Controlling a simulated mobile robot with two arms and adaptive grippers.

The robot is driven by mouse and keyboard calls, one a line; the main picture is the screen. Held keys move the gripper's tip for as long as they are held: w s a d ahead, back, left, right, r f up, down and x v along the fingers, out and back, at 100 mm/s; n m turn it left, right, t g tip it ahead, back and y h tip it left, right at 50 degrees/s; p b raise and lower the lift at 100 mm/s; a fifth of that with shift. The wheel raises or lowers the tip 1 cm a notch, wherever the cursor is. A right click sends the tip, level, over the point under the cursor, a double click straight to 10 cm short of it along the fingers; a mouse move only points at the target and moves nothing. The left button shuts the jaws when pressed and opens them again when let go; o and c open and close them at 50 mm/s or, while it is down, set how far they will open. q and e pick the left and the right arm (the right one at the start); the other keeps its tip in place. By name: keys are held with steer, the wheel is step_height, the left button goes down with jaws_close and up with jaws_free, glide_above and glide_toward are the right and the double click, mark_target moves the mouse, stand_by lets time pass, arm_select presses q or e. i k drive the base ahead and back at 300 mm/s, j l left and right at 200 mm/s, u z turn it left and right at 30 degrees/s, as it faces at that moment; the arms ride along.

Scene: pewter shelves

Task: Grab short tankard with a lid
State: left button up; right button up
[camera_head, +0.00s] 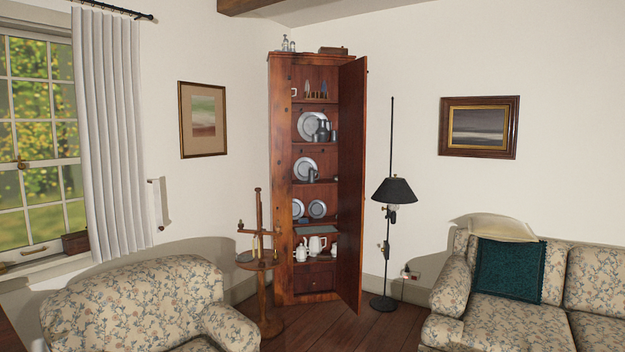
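A tall wooden corner cabinet (284,180) stands open in the middle of the head view, its door (351,180) swung to the right. On its shelves are pewter plates and vessels. A dark pewter jug or tankard (322,132) stands on the second shelf from the top, in front of a plate (308,126). A shorter grey tankard-like vessel (312,175) stands on the shelf below, beside another plate (304,168). At this size I cannot tell which vessels have lids. Neither of my grippers shows.
A candle stand (262,265) stands just left of the cabinet front, and a floral armchair (140,305) fills the lower left. A black floor lamp (394,190) and floral sofa (510,325) are at right. Bare wooden floor (350,328) lies between the seats.

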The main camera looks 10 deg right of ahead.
mark_target(311, 173)
steer(key=i+j, duration=0.25)
steer(key=i+j+z, duration=0.1)
steer(key=i+j, duration=0.4)
steer(key=i, duration=0.25)
steer(key=i+l+z, duration=0.15)
steer(key=i+z, duration=0.7)
steer(key=i+j+z, duration=0.1)
steer(key=i, duration=1.75)
steer(key=i+u, duration=0.4)
steer(key=i, duration=0.15)
steer(key=i+l+u, duration=0.1)
steer(key=i+u, duration=0.3)
steer(key=i, duration=0.15)
